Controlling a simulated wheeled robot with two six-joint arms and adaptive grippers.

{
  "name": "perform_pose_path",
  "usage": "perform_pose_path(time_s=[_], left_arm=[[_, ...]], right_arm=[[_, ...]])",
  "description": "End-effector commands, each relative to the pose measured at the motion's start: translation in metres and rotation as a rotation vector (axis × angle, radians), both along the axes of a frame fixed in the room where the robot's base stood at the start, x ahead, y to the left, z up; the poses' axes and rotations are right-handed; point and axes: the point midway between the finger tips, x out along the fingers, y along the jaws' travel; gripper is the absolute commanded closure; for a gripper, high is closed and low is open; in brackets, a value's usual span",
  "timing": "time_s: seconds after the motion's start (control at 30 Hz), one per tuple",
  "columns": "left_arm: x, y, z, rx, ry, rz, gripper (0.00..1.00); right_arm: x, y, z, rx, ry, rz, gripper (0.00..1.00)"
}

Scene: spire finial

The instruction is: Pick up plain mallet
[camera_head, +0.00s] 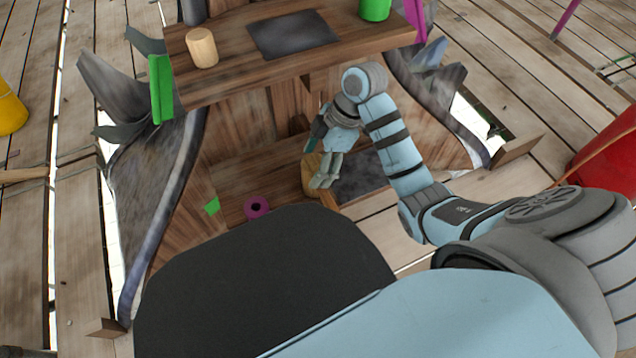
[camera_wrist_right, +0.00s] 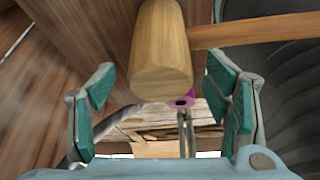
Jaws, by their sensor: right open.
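The plain mallet (camera_wrist_right: 160,55) shows in the right wrist view as a pale wooden head with a handle reaching off to the right. In the head view, part of its wooden head (camera_head: 309,178) shows on the lower shelf beside my right gripper (camera_head: 322,165), which hides the rest. My right gripper (camera_wrist_right: 165,105) is open, with teal pads on both sides. The mallet head appears between and beyond the fingers, and I see no clear contact. My left gripper is not in view.
A magenta ring (camera_head: 257,207) and a green piece (camera_head: 212,205) are at the lower shelf. The upper board (camera_head: 240,78) overhangs, with a wooden cylinder (camera_head: 202,47) and a green cup (camera_head: 375,9) on it. A red container (camera_head: 605,165) stands at right.

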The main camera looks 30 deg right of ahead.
Motion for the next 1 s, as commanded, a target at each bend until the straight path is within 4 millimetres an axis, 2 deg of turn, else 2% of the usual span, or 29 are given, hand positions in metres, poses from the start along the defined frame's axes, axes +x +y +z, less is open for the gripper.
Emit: perform_pose_path(time_s=[0.03, 0.27, 0.6, 0.63, 0.93, 1.0], left_arm=[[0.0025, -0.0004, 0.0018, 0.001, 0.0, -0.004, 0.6], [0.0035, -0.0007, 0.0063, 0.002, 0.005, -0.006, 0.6], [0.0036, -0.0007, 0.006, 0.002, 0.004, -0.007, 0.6], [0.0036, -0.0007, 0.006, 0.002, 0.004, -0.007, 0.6], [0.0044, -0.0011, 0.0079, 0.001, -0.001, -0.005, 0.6], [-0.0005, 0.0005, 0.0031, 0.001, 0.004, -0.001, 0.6]], right_arm=[[0.0, 0.0009, -0.0045, 0.0, 0.0, -0.001, 0.29], [0.0003, 0.0012, -0.0036, -0.001, -0.001, 0.0, 0.29], [0.0003, 0.0011, -0.0035, -0.001, 0.0, 0.0, 0.84], [0.0005, 0.0012, -0.0031, 0.0, -0.001, 0.001, 0.86], [0.0005, 0.0012, -0.001, 0.0, -0.001, 0.001, 0.86], [0.0005, 0.0012, 0.0024, 0.0, -0.001, 0.001, 0.86]])
